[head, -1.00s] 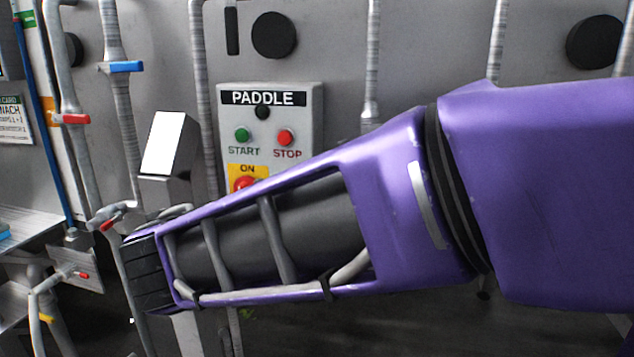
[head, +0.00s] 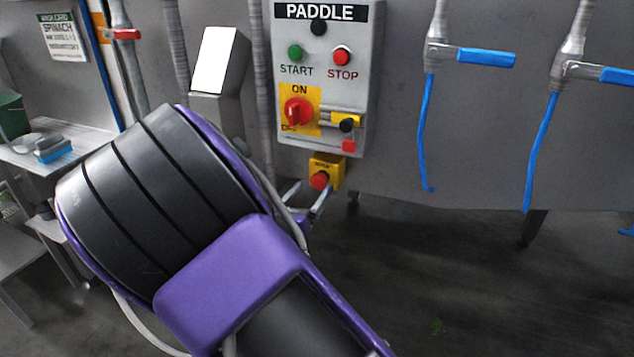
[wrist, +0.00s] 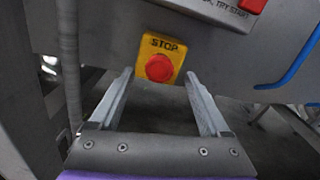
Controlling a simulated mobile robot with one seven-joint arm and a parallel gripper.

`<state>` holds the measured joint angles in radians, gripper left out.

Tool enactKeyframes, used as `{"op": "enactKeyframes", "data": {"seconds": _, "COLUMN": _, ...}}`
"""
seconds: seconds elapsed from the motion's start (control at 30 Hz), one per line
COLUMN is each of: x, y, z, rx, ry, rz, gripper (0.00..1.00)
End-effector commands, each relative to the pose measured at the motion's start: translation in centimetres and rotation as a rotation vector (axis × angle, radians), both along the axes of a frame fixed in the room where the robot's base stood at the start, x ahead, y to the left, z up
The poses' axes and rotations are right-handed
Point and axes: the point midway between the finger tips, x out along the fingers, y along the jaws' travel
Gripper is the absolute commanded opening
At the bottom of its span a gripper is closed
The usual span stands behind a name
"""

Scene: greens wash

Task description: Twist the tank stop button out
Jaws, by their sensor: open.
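The tank stop button (head: 320,181) is a red mushroom knob on a small yellow box (head: 335,165) below the paddle panel. In the wrist view the red button (wrist: 159,68) faces me under the word STOP on the yellow box (wrist: 176,48). My gripper (wrist: 161,84) is open, with one finger on either side of the button in the picture and nothing between them. I cannot tell how far the fingertips are from the button. In the head view the gripper's fingers (head: 305,200) show just below the box, partly hidden by my arm.
The grey PADDLE panel (head: 368,120) above has a green START button (head: 296,53), a red STOP button (head: 342,56) and a red rotary switch (head: 297,111). Blue-handled valves (head: 486,57) with blue hoses are at the right. A grey pipe (wrist: 68,60) runs left of my gripper.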

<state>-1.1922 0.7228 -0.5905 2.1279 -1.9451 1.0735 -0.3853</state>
Motion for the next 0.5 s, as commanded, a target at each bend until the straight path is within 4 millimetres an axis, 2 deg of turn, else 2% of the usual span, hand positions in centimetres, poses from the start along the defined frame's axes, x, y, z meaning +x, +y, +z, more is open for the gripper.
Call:
{"op": "enactKeyframes", "data": {"seconds": 0.03, "x": 0.9, "y": -0.4, "z": -0.1, "rx": -0.001, "ry": 0.000, "rz": -0.002, "gripper": 0.80}}
{"op": "enactKeyframes", "data": {"seconds": 0.2, "x": 2.8, "y": -1.0, "z": 0.0, "rx": 0.001, "ry": -0.001, "rz": -0.001, "gripper": 0.80}}
{"op": "enactKeyframes", "data": {"seconds": 0.5, "x": 3.6, "y": -1.3, "z": 0.0, "rx": 0.001, "ry": 0.001, "rz": 0.001, "gripper": 0.80}}
